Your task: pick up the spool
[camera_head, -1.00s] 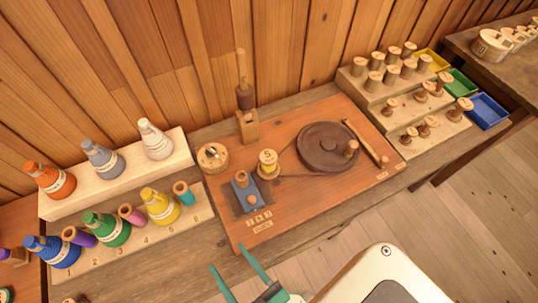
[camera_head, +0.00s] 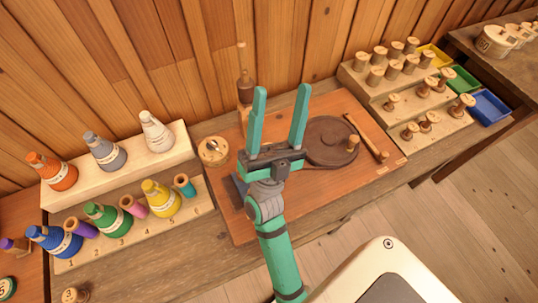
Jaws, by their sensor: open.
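My gripper (camera_head: 281,90) is open and empty, its two long teal fingers pointing up the picture over the reddish wooden board (camera_head: 355,198). The yellow-wound spool that stood on the board a second ago is hidden behind the gripper now. Several bare wooden spools stand on the stepped rack (camera_head: 362,98) at the right, among them one on its front step (camera_head: 409,131). A wooden spool-like piece (camera_head: 75,295) shows at the bottom left edge. I cannot tell which spool the task means.
A dark round wheel (camera_head: 335,150) and a wooden stick (camera_head: 370,140) are on the board's right. A round wooden pot (camera_head: 213,150) is at its left. Coloured thread cones fill the left racks, such as the yellow cone (camera_head: 160,200). Yellow, green and blue trays (camera_head: 490,106) stand far right.

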